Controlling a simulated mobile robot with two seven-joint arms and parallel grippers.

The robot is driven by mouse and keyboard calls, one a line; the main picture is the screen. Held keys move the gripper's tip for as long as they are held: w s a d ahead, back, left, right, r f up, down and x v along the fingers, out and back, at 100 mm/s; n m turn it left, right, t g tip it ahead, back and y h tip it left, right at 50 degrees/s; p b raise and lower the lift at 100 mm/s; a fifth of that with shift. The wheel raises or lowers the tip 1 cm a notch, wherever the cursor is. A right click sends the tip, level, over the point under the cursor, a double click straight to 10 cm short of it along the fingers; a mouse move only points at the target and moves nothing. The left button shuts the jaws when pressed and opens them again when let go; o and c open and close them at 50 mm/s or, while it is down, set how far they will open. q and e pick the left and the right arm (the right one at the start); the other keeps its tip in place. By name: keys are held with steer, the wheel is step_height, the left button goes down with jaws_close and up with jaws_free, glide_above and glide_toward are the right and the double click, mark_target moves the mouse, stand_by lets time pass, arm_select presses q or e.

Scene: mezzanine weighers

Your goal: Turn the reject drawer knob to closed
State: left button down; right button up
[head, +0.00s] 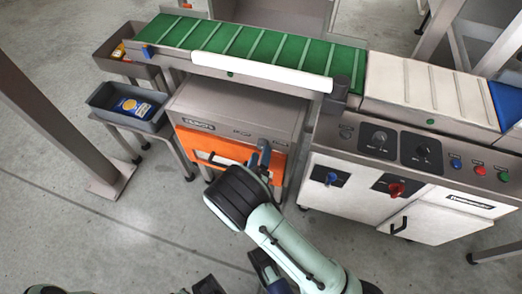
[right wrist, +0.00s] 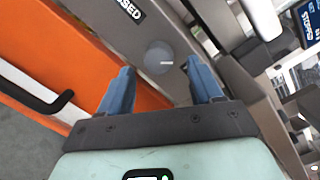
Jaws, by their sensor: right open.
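The reject drawer knob (right wrist: 157,57) is a grey round knob with a small white mark, on the grey panel above the orange drawer front (right wrist: 110,60). In the right wrist view it lies just beyond and between the blue fingertips of my right gripper (right wrist: 163,78), which is open and empty. A partly cut-off label ending in "OSED" (right wrist: 127,8) sits beside the knob. In the head view my right gripper (head: 262,150) is at the cabinet's front upper edge and hides the knob. The orange drawer front (head: 222,149) has a black handle.
A green conveyor (head: 262,47) with a white guard bar runs above the cabinet. A control panel (head: 410,152) with dials and a red knob (head: 396,188) stands to the right. Two dark bins, one holding a yellow-and-blue packet (head: 132,106), stand left. The floor in front is partly free.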

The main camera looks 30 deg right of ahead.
mark_target(262, 144)
arm_select(q)
steer(key=shift+s+a+f, duration=0.1)
steer(key=shift+s+f, duration=0.25)
steer(key=shift+s, duration=0.1)
arm_select(e)
steer(key=shift+x, duration=1.4)
steer(key=c, duration=1.1)
steer(key=shift+o, duration=0.2)
arm_select(q)
steer(key=shift+w+r, duration=0.1)
